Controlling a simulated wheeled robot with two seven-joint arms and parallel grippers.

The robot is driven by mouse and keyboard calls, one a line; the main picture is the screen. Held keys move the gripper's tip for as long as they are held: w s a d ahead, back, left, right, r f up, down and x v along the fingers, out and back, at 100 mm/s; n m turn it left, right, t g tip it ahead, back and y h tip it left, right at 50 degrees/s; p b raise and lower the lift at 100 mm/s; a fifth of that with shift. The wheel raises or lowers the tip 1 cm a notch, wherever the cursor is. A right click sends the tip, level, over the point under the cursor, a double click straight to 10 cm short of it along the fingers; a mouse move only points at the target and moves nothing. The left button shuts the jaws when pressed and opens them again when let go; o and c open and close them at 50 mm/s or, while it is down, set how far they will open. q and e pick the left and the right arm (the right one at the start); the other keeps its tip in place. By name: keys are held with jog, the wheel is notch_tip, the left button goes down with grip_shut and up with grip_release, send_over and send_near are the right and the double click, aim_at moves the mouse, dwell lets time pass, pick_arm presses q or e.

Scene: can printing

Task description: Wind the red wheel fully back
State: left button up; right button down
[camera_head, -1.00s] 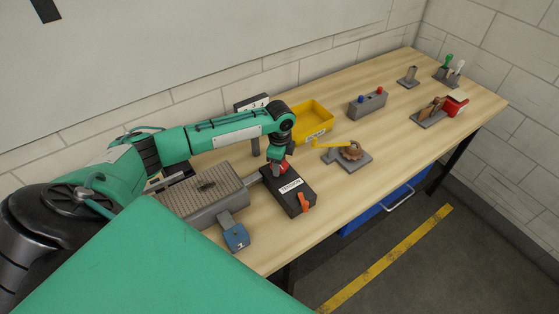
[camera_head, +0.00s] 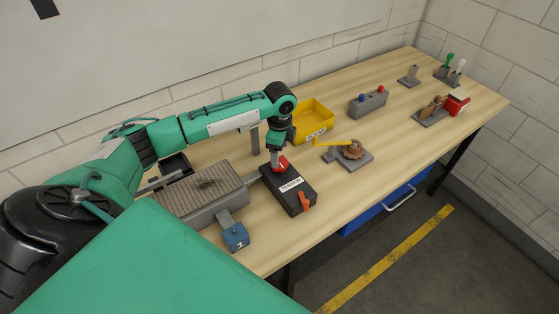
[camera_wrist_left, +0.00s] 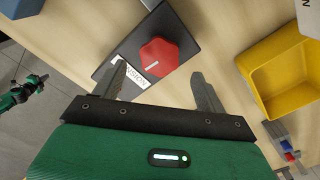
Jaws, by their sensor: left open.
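The red wheel (camera_head: 281,163) is a small lobed knob on top of a black box (camera_head: 298,199) with a white label reading TENSION. In the left wrist view the red wheel (camera_wrist_left: 158,56) lies ahead of and between the fingertips. My left gripper (camera_head: 275,154) points down above the wheel. In the wrist view my left gripper (camera_wrist_left: 157,72) is open, with a finger on each side of the wheel and nothing held. The wheel looks clear of both fingers. A small green and black arm at the left wrist view's edge seems to be my right one; its jaws are too small to read.
Bare tabletop lies in front.

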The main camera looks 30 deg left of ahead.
aim_at(280, 162)
pick_arm(q)
notch_tip(280, 162, up, 9)
jog(key=b, duration=0.2)
dwell(0.5)
